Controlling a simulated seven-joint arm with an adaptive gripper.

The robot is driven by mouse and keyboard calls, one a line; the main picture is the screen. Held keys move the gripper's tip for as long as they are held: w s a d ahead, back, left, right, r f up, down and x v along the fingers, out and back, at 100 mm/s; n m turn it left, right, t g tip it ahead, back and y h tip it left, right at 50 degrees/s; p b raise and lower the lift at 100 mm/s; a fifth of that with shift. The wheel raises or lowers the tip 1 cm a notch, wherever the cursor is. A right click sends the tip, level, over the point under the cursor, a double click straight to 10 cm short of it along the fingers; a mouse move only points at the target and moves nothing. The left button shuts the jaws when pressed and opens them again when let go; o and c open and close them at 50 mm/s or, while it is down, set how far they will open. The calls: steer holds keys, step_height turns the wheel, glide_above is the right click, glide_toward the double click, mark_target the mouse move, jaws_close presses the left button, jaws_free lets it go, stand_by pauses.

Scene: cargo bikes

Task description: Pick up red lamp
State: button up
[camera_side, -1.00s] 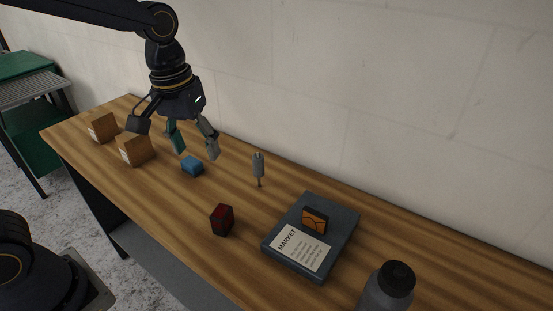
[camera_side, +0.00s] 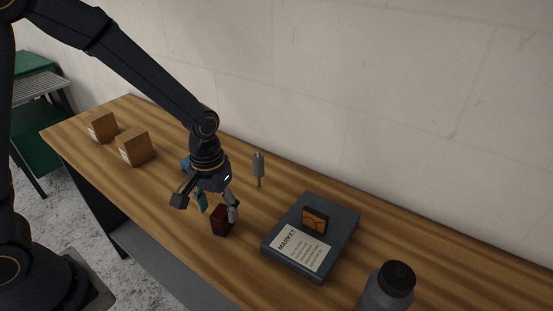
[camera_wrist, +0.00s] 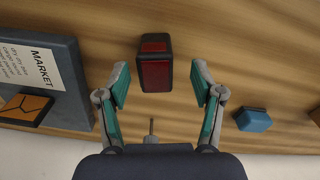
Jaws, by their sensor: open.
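The red lamp (camera_side: 222,222) is a small dark-cased block with red faces, standing on the wooden table. In the wrist view the red lamp (camera_wrist: 154,65) lies just beyond my fingertips, centred between them. My gripper (camera_side: 218,211) is low over the table, right at the lamp, and partly covers it in the side view. In the wrist view my gripper (camera_wrist: 160,84) has its two teal-padded fingers spread, with nothing between the pads. I cannot tell whether a finger touches the lamp.
A dark box labelled MARKET (camera_side: 345,222) carrying an orange block (camera_side: 314,220) lies right of the lamp. A blue block (camera_side: 186,163), two cardboard boxes (camera_side: 134,148) and a bottle (camera_side: 390,287) are on the table.

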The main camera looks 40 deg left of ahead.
mark_target(221, 211)
steer(key=f, duration=0.4)
steer(key=shift+w+d+f, duration=0.15)
steer(key=shift+w, duration=0.1)
steer(key=c, duration=1.3)
